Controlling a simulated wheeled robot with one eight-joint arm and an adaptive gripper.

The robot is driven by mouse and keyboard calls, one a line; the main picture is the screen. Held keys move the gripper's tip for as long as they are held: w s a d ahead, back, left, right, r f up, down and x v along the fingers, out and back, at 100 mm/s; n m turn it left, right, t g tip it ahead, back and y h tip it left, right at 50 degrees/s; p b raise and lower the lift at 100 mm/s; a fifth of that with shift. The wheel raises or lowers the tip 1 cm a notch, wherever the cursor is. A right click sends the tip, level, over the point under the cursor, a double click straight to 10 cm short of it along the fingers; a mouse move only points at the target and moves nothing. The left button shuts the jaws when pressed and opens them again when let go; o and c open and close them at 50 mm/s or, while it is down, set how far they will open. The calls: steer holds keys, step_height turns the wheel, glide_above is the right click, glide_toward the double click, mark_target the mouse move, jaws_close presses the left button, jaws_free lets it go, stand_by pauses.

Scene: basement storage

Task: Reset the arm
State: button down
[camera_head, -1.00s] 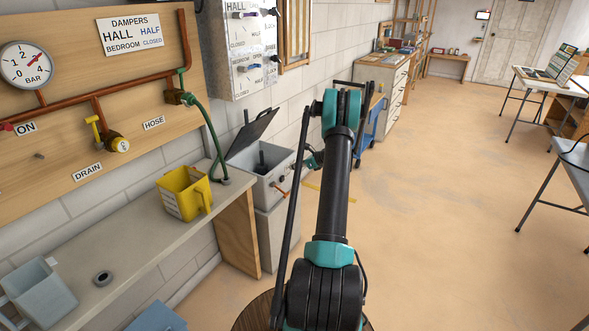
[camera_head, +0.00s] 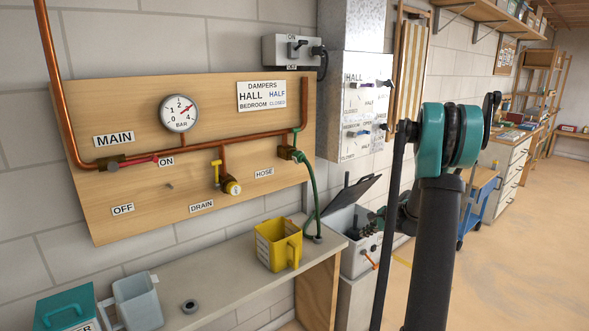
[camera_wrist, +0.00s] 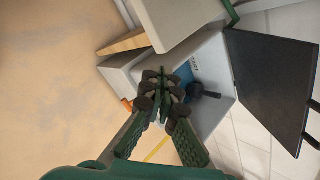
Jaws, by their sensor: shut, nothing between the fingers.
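My gripper (camera_wrist: 162,88) is shut and empty, its fingertips together in the wrist view. It points toward a grey box (camera_wrist: 222,85) with a raised dark lid (camera_wrist: 272,85). Part of a blue label shows inside the box behind the fingers. In the head view my arm stands at right, with its black link and teal joint in front. The grey box (camera_head: 352,262) and its lid (camera_head: 346,194) are left of my arm. My gripper is mostly hidden behind my arm there; whether it touches the box is unclear.
A pipe board (camera_head: 130,205) and a damper box (camera_head: 350,103) hang on the wall. A blue cart (camera_head: 473,215) stands behind my arm. Floor at right is clear.

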steer(key=s+a+r+n+g+h, duration=0.1)
steer(key=s+a+r+n, duration=0.3)
steer(key=s, duration=0.5)
steer(key=s+a+f+n+h, duration=0.2)
steer(key=s+n, duration=0.5)
steer(key=s, duration=0.7)
steer(key=s+a+f+n+g+h, duration=0.1)
steer(key=s+n, duration=0.6)
steer(key=s, duration=0.7)
steer(key=shift+s+a+f+h, duration=0.2)
steer(key=shift+a+f+h, duration=0.15)
steer(key=shift+a+h, duration=0.45)
steer(key=shift+w+a, duration=0.15)
steer(key=shift+a, duration=0.05)
